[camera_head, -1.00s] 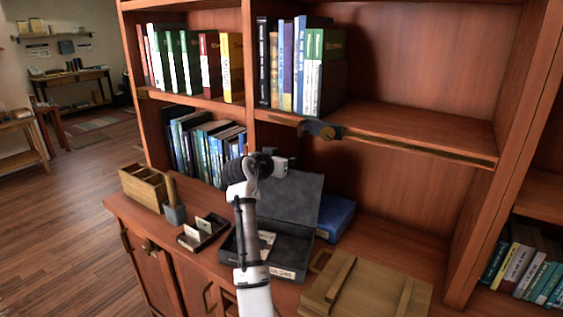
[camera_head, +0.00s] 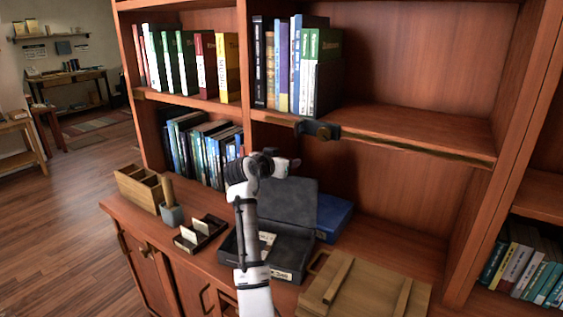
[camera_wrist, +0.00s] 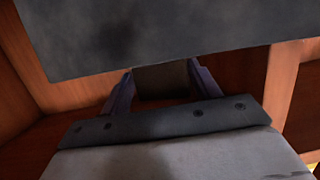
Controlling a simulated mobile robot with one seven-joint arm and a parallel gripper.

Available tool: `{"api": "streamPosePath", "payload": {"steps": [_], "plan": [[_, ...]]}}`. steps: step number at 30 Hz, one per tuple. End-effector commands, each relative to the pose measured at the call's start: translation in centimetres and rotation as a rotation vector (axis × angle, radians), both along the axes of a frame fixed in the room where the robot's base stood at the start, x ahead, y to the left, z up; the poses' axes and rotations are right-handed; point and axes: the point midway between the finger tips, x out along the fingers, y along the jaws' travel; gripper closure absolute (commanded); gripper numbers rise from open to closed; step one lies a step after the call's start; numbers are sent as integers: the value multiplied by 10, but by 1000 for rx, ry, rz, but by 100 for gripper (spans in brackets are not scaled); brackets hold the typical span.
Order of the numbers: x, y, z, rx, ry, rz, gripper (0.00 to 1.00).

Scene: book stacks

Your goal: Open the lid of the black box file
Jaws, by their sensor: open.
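The black box file (camera_head: 287,272) sits on the cabinet top, with a white label on its front. Its lid (camera_head: 290,203) is raised and leans back behind the box, and pale papers show inside. My gripper (camera_head: 292,164) is open just above the lid's top edge, with no hold on the lid visible. In the wrist view, the two fingers of my gripper (camera_wrist: 164,74) stand apart with a dark surface between them that I cannot identify. A large dark grey panel, probably the lid (camera_wrist: 160,35), fills the top of that view.
A blue box (camera_head: 334,217) lies right of the lid. A wooden crate (camera_head: 350,290) stands at the front right. A small card tray (camera_head: 200,234), a grey pen cup (camera_head: 172,215) and a wooden organizer (camera_head: 138,188) stand left. A shelf edge (camera_head: 400,146) runs above right.

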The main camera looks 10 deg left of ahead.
Motion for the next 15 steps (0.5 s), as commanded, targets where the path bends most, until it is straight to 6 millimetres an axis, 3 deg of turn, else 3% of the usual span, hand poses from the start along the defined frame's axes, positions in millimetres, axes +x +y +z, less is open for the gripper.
{"api": "streamPosePath", "payload": {"steps": [5, 15], "plan": [[-14, 6, 2, 0, -2, 3, 38], [-85, 25, 22, 1, -6, 2, 38]]}}
